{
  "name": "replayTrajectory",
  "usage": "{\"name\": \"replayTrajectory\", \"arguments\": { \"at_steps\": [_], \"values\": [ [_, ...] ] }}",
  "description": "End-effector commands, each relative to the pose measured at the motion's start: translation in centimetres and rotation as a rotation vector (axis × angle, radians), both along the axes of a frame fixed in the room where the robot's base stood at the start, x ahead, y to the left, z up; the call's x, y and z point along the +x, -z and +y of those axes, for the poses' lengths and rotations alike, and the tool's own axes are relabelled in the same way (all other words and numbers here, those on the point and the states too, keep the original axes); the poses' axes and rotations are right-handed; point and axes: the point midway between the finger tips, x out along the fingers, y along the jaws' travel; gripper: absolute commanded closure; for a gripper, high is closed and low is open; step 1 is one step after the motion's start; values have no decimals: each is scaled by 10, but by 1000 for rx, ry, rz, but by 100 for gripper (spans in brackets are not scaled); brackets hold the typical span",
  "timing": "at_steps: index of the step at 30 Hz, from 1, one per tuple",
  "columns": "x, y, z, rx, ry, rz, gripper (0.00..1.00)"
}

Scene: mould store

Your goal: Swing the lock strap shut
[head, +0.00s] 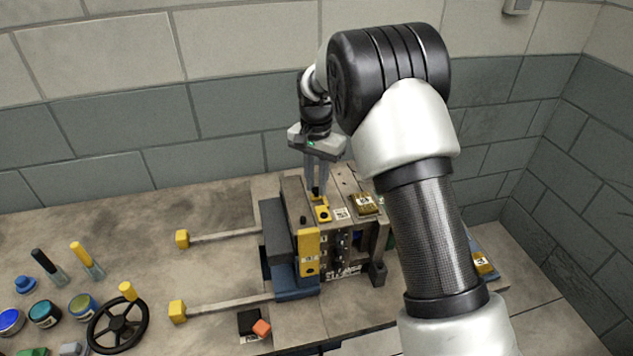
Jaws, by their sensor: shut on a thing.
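The mould block (345,245) stands on the bench, a steel and blue body with labels on its top and front. A short yellow strap with a dark round spot, which looks like the lock strap (323,214), lies on its top near the left edge. My gripper (316,190) points down over the strap's far end. Its fingers are shut on a small dark part there, seemingly the strap's knob; the fingers hide most of the contact. A larger yellow plate (309,252) hangs upright on the mould's front face.
Two rods with yellow ends (182,239) stick out left of the mould. A black handwheel (118,323), several round tins (45,313) and two handled tools (82,258) are at the left. A black and orange block (256,325) lies in front. My arm hides the mould's right side.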

Motion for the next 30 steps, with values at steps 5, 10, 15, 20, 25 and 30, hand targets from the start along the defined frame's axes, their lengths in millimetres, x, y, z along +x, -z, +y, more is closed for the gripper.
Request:
{"name": "replayTrajectory", "arguments": {
  "at_steps": [5, 10, 15, 20, 25, 30],
  "values": [
    [-1, -1, 3, 1, -34, 0, 100],
    [-3, -1, 9, 0, -117, -1, 100],
    [-7, -1, 18, 1, -250, -2, 100],
    [-14, -1, 27, 1, -401, -1, 100],
    [-22, -2, 36, 1, -564, -2, 100],
    [-32, -1, 43, 1, -726, -3, 100]
  ]
}}
